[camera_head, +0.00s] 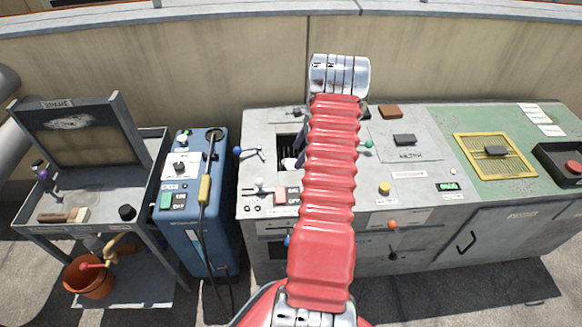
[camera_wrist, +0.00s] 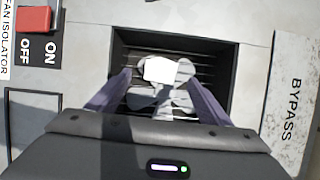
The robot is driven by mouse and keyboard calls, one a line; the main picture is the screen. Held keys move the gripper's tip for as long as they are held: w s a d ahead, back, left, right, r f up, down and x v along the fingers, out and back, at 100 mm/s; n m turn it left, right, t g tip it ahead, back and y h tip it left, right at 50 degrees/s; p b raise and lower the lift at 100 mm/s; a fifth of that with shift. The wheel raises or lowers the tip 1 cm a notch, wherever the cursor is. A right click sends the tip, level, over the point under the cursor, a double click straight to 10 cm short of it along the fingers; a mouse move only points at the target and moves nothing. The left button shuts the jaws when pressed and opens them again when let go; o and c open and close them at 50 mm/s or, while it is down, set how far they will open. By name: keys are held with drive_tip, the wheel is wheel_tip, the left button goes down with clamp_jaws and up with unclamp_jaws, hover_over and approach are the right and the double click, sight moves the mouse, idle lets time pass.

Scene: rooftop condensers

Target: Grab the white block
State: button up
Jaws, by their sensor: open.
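The white block (camera_wrist: 160,70) lies in a dark slatted recess (camera_wrist: 122,48) in the grey panel, on top of grey, rounded pieces (camera_wrist: 158,98). My gripper (camera_wrist: 160,79) is open, its two purple-grey fingers reaching over the recess on the left and right of the block. I see gaps between the block and both fingers, and nothing is held. In the head view, a small pale patch (camera_head: 289,163) shows in the recess, and I cannot tell whether it is the block. My red arm hides part of the recess there.
A red switch (camera_wrist: 35,18) with an ON/OFF label is left of the recess, and a BYPASS label (camera_wrist: 294,98) is to its right. A blue cabinet (camera_head: 190,235) and grey cart (camera_head: 150,150) stand left.

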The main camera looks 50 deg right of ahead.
sight(292, 164)
drive_tip(key=shift+f, duration=0.1)
drive_tip(key=shift+x, duration=2.6)
drive_tip(key=shift+s+d, duration=0.1)
drive_tip(key=shift+d, duration=0.05)
drive_tip(key=c, duration=1.1)
drive_tip(key=shift+c, duration=0.4)
